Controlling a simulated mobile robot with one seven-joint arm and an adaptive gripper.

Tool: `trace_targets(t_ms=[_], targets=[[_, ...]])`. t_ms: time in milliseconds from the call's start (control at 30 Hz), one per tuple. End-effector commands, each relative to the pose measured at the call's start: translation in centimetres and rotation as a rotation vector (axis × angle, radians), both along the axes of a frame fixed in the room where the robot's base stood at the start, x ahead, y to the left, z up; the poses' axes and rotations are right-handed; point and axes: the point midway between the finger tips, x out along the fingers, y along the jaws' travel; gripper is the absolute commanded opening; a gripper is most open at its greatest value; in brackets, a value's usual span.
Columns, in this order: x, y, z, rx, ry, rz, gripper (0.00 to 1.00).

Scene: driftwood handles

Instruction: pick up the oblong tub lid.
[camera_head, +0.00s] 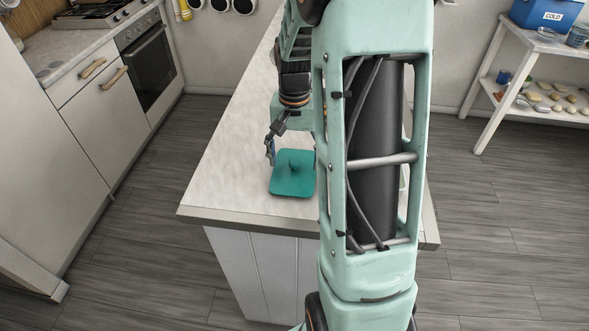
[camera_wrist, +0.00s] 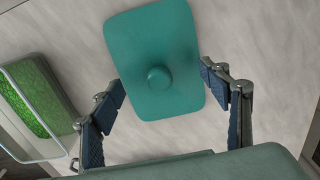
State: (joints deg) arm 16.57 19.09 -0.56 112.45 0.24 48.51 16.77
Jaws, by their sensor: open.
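The oblong tub lid (camera_head: 291,182) is a teal rounded rectangle with a round knob in its middle. It lies on the pale marbled counter (camera_head: 225,170) near the front edge, and my arm partly covers its right side in the head view. In the wrist view the lid (camera_wrist: 152,60) is in the upper middle, knob facing the camera. My gripper (camera_wrist: 163,90) is open and empty. Its two blue-padded fingers stand left and right of the lid's lower half, apart from the knob. In the head view my gripper (camera_head: 271,150) is at the lid's upper left; one finger is mostly hidden.
A green container with a pale rim (camera_wrist: 38,105) stands left of the lid in the wrist view. A stove and oven (camera_head: 148,55) are at left, and a white shelf (camera_head: 535,75) with a blue cold box (camera_head: 545,12) is at right.

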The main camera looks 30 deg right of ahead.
Motion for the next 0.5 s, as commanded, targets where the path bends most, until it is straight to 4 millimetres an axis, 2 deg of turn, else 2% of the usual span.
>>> trace_targets(t_ms=[100, 367, 500], targets=[[-0.06, 0.0, -1.04, 0.001, 0.001, 0.0, 0.7], [0.01, -0.02, -1.2, -0.001, -0.001, 0.0, 0.69], [0.01, -0.02, -1.18, -0.001, -0.001, 0.0, 0.53]])
